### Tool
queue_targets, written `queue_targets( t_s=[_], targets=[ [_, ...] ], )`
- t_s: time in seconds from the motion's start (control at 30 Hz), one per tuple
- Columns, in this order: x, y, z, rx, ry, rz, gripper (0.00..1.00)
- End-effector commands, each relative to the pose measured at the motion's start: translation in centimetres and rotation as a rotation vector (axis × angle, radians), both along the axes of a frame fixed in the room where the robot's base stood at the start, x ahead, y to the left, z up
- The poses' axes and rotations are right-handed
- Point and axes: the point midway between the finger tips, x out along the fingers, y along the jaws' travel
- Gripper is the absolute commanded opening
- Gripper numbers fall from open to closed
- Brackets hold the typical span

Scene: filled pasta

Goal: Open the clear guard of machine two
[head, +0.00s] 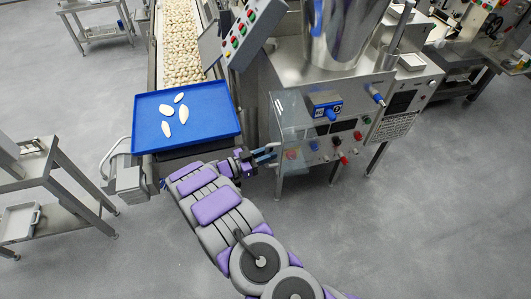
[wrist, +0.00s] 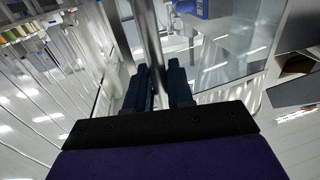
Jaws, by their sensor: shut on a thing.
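The steel machine (head: 335,65) stands right of centre in the head view, with knobs and buttons on its front. Its clear guard (head: 289,112) is a see-through panel at the machine's left front corner; part of the control face shows through it. It also shows in the wrist view as a pale pane (wrist: 235,45). My gripper (head: 271,155) is at the guard's lower left edge. In the wrist view my dark blue fingers (wrist: 167,84) are shut on a round metal bar (wrist: 148,35), which looks like the guard's handle. Its lower end is hidden by my gripper.
A blue tray (head: 205,103) with several pale pasta pieces lies just left of my gripper, at the end of a full conveyor (head: 181,45). A tilted button panel (head: 244,32) stands above. A steel cart (head: 50,180) is at left. The floor in front right is clear.

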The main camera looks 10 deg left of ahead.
Motion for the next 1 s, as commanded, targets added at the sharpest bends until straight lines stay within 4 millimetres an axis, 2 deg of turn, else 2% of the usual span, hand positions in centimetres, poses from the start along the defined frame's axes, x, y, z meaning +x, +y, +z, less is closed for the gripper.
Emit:
queue_targets(
  t_s=[0.13, 0.47, 0.5, 0.67, 0.87, 1.0],
  targets=[
    [-0.3, -0.2, -0.4, 0.003, 0.011, -0.008, 0.0],
    [0.0, 1.3, -0.4, -0.009, 0.002, -0.006, 0.0],
    [0.0, 1.3, -0.4, -0.01, 0.001, -0.006, 0.23],
    [-0.1, 1.0, -0.4, -0.008, 0.003, -0.007, 0.38],
    [-0.3, 0.5, -0.3, -0.005, 0.003, -0.007, 0.38],
    [-0.5, 1.3, -0.3, -0.006, 0.003, -0.005, 0.38]
  ],
)
